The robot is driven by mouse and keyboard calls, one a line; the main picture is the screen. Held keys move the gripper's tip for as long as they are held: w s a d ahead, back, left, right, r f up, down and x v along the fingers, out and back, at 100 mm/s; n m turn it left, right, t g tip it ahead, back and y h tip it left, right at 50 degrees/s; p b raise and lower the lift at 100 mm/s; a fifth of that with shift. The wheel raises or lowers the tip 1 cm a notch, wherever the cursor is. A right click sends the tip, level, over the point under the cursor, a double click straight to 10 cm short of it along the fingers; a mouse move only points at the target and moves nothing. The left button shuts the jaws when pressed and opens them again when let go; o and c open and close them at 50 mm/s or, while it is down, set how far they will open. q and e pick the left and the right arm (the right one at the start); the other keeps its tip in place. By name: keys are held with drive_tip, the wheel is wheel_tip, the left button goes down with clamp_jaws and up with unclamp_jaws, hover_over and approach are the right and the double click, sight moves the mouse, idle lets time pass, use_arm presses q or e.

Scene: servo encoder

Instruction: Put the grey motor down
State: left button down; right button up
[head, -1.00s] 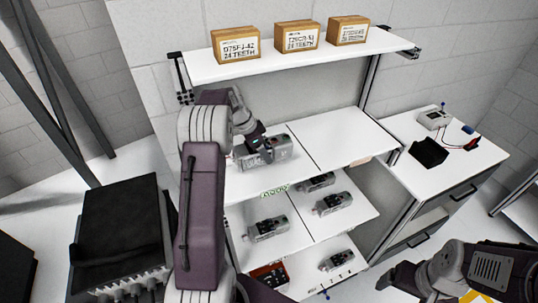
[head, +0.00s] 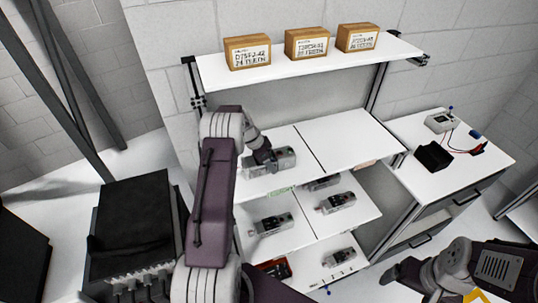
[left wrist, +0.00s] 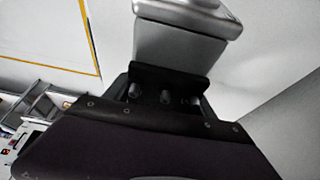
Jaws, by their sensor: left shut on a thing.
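A grey motor (head: 284,158) is at the left half of the upper work shelf (head: 352,136), below the top shelf. My left gripper (head: 264,158) is shut on it from above. Whether the motor touches the shelf surface is hard to tell. In the left wrist view the grey motor (left wrist: 180,45) fills the top middle, with the dark jaws of my left gripper (left wrist: 165,88) against it. My right gripper (head: 402,276) is at the lower right, away from the shelves, and its jaws are unclear.
Several similar motors lie on the lower shelves, one of them (head: 270,224) at the left. Three cardboard boxes (head: 307,44) stand on the top shelf (head: 215,76). The right half of the upper work shelf is clear. A side bench (head: 415,128) holds a meter (head: 441,122) and a black holder (head: 433,156).

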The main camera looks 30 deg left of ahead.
use_arm(q)
drive_tip(key=shift+b, duration=0.3)
drive_tip(key=shift+c, duration=1.6)
unclamp_jaws()
drive_tip(key=shift+s+d, duration=0.1)
